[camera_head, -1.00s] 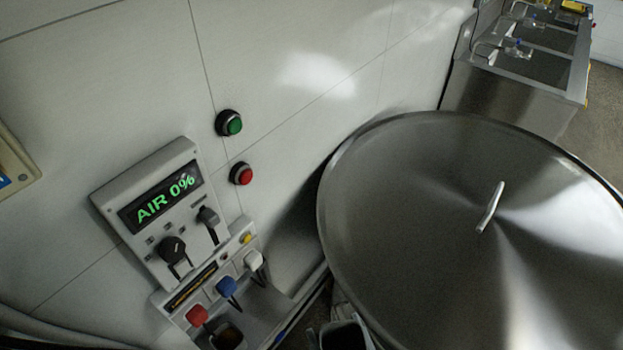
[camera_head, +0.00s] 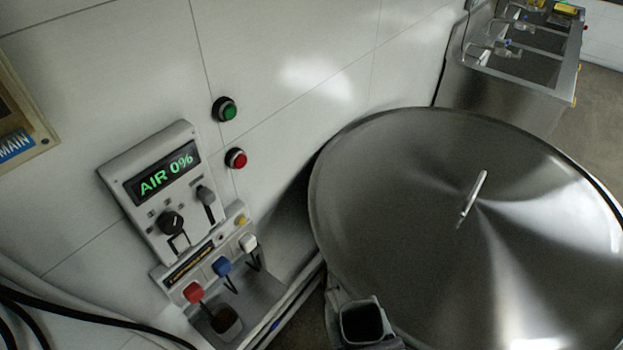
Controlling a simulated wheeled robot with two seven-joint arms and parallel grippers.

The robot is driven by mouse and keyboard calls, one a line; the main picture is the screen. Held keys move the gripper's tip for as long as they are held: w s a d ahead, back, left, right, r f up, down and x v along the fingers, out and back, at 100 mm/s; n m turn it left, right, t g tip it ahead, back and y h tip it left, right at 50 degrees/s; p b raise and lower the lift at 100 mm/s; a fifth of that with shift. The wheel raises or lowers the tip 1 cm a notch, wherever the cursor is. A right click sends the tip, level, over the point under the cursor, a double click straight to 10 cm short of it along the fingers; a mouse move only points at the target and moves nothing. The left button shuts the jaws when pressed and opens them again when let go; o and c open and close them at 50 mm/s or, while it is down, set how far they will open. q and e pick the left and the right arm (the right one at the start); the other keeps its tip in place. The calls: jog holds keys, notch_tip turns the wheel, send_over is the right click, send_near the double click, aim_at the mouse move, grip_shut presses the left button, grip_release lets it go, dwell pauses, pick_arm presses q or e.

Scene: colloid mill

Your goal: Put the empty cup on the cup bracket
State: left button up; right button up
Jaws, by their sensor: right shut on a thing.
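A dark square cup (camera_head: 365,322) with an open top is at the bottom edge, in front of the large steel lid. It looks empty inside. My right gripper (camera_head: 342,314) is shut on it, with its fingers partly cut off by the frame's edge. My left gripper is out of view.
The wide steel lid (camera_head: 430,200) with a handle fills the right. Green (camera_head: 224,109) and red (camera_head: 236,158) buttons sit on the wall. Dark cables (camera_head: 80,314) run at lower left.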

jog(key=w+d+r+m+h+p, duration=0.2)
jog(key=w+d+r+m+h, duration=0.15)
jog(key=w+d, duration=0.95)
jog(key=shift+n+t+h, duration=0.25)
jog(key=shift+t+h, duration=0.15)
jog(key=shift+h, duration=0.05)
jog(key=f+b, duration=0.1)
jog(key=b, duration=0.1)
jog(key=f+b, duration=0.1)
jog(key=f, duration=0.1)
jog(key=f+b, duration=0.2)
jog(key=shift+w+d+f+b, duration=0.1)
jog(key=shift+d+b, duration=0.15)
jog(key=shift+b, duration=0.1)
jog(key=shift+r, duration=0.2)
